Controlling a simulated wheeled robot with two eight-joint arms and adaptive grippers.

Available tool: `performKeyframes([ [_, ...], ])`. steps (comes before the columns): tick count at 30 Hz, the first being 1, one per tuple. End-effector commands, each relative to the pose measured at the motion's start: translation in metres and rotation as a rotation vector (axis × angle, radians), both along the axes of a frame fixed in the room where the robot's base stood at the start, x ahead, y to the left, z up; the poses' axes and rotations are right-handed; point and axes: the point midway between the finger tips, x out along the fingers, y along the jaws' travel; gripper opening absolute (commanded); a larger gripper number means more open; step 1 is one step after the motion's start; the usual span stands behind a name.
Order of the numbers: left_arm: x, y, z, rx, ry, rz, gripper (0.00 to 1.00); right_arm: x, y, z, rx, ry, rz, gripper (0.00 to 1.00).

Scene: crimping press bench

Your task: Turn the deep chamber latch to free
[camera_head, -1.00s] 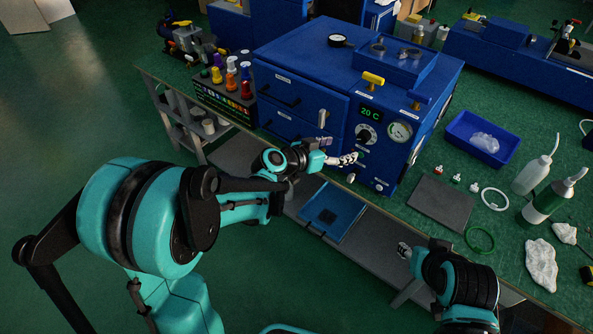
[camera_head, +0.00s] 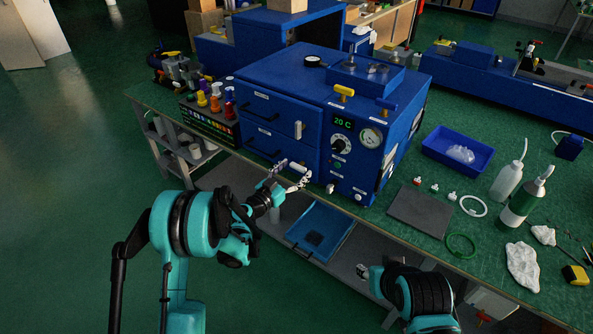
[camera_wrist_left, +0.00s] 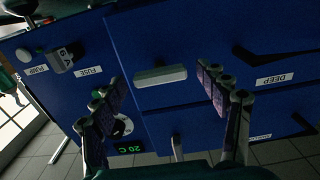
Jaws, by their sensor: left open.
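The blue press cabinet (camera_head: 325,95) has two stacked chamber fronts. The deep chamber is the lower one, and its DEEP label (camera_wrist_left: 275,78) shows upside down in the left wrist view. Its latch (camera_wrist_left: 160,75) is a pale grey bar lying level between the chamber front and the panel with the fuse label. My left gripper (camera_head: 293,174) is open before the lower front; in the wrist view its fingers (camera_wrist_left: 160,79) stand either side of the latch, with no visible contact. In the head view the gripper largely hides this latch. My right gripper (camera_head: 362,270) hangs low, its jaws unclear.
The upper chamber latch (camera_head: 298,130) stands upright above. The dial (camera_head: 340,146) and 20 C display (camera_head: 343,123) are to the right. A blue tray (camera_head: 320,230) lies on the shelf below. A grey mat (camera_head: 420,211) and bottles stand on the bench at right.

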Motion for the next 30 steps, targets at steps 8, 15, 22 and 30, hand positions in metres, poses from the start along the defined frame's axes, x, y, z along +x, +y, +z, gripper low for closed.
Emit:
performKeyframes([
  [8, 0.0148, -0.0108, 0.0, 0.0, 0.0, 0.0, 0.74, 0.0, 0.0, -0.0048, 0.0, 0.0, 0.0, 0.4],
  [15, 0.0148, -0.0105, 0.0005, 0.0, 0.0, 0.001, 0.61, 0.0, 0.0, -0.0044, 0.0, 0.0, 0.0, 0.4],
  [22, 0.0147, -0.0104, 0.0005, 0.0, 0.0, 0.001, 0.24, 0.0, 0.0, -0.0045, 0.0, 0.0, 0.0, 0.4],
  [30, 0.0147, -0.0104, 0.0002, -0.023, 0.017, 0.001, 0.24, 0.0, 0.0, -0.0062, 0.0, 0.0, 0.0, 0.4],
])
